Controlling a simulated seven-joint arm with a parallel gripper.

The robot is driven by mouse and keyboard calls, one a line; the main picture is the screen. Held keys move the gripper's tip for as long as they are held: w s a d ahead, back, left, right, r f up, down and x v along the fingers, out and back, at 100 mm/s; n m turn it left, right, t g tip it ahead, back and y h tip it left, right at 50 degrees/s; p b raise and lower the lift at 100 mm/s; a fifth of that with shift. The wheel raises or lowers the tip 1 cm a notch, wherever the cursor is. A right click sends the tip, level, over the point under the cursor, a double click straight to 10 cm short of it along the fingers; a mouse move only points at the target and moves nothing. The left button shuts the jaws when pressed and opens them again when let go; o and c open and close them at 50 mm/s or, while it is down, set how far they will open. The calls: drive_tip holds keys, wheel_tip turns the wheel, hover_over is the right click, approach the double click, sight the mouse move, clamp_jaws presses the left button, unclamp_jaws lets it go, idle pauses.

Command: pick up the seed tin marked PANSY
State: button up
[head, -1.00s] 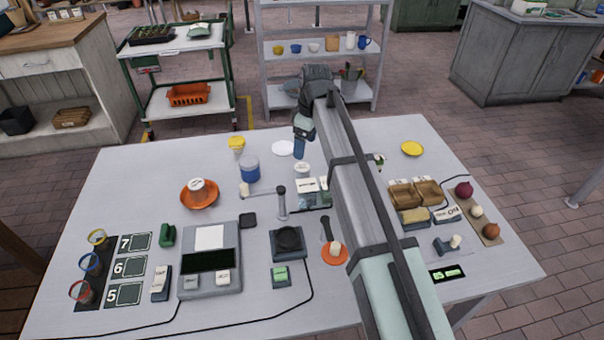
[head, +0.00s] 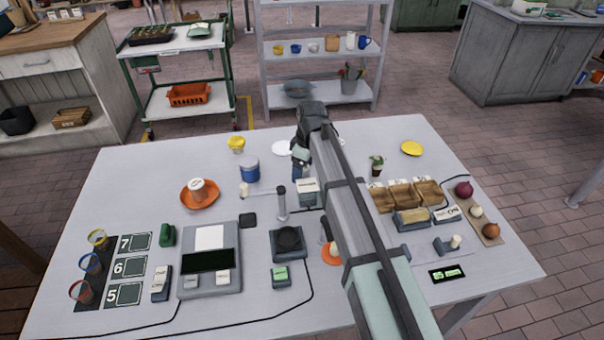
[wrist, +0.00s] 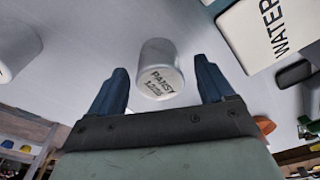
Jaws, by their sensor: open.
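The seed tin marked PANSY (wrist: 158,68) is a small white cylinder with dark lettering on its face. In the wrist view it stands between and slightly beyond the two blue fingers of my open gripper (wrist: 159,66), with a gap on each side. In the head view my gripper (head: 299,168) is low over the back middle of the table, and it and my arm hide the tin there.
A block marked WATER (wrist: 268,35) is at the right of the wrist view. Another white cylinder (wrist: 16,50) is at the left.

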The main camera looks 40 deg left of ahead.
wheel_tip(320, 180, down, 2)
drive_tip(key=shift+a+f, duration=0.1)
drive_tip(key=shift+f, duration=0.1)
drive_tip(key=c, duration=1.1)
drive_tip(key=shift+r, duration=0.15)
